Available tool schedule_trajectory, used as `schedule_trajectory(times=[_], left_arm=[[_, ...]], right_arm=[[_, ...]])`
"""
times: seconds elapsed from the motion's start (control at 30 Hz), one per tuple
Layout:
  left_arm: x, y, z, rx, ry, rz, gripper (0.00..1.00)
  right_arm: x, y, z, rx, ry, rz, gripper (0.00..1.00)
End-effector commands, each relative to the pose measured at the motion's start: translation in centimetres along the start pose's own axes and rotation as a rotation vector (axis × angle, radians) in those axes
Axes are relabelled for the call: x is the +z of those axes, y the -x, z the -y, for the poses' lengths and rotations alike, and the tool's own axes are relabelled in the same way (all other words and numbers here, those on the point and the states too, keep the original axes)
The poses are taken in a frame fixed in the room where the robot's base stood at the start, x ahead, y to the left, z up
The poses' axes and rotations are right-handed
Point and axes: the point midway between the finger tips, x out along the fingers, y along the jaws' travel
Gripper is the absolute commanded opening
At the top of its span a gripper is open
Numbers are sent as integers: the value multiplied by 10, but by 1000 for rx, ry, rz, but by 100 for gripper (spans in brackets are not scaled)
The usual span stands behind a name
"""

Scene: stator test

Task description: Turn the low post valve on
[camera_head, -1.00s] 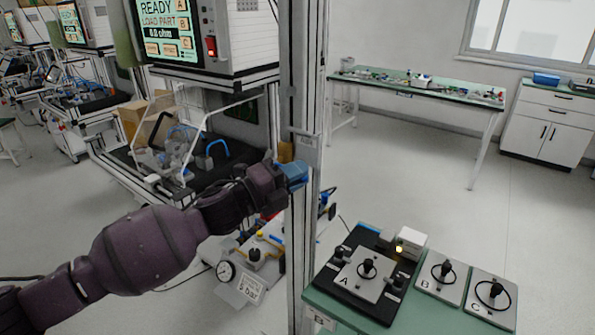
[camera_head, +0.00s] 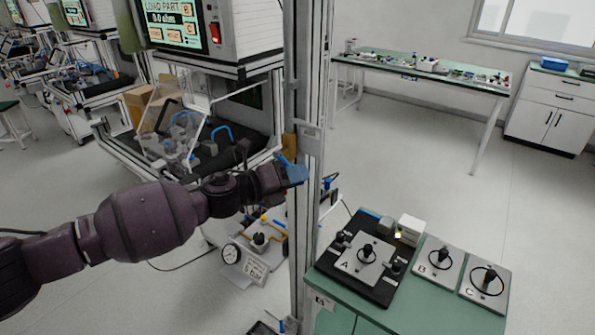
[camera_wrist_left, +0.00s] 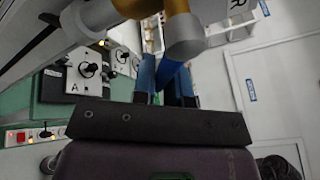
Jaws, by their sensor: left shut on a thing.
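A brass valve body (camera_head: 289,145) sits on the grey upright post (camera_head: 304,95), beside a small grey plate (camera_head: 311,136). In the left wrist view the brass body (camera_wrist_left: 172,7) and a grey cylindrical end (camera_wrist_left: 184,40) are at the top. A blue lever (camera_wrist_left: 171,76) runs from the valve down between my fingers. My left gripper (camera_head: 294,175) comes in from the left with blue fingers at the post, just below the brass body. In the left wrist view my left gripper (camera_wrist_left: 167,88) is shut on the lever. My right gripper is out of view.
A green bench (camera_head: 345,296) with plates A (camera_head: 364,264), B (camera_head: 437,263) and C (camera_head: 487,284) stands right of the post. A gauge (camera_head: 231,254) and valve fixture are low behind my arm. A test station with a screen (camera_head: 175,20) stands behind left.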

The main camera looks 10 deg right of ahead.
Motion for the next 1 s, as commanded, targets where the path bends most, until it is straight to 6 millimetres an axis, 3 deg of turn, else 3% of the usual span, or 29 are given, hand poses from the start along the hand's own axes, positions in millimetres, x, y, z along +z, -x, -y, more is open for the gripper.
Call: schedule_trajectory(times=[0.4,0.43,0.57,0.87,1.0], left_arm=[[0,0,-1,3,-6,0,0],[0,0,-1,3,-6,0,18],[0,0,-1,3,-5,0,38],[0,1,-1,3,-5,0,38],[1,10,-2,4,-5,1,38]], right_arm=[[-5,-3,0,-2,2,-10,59],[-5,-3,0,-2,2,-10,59],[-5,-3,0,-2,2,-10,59],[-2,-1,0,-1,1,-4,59],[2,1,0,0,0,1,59]])
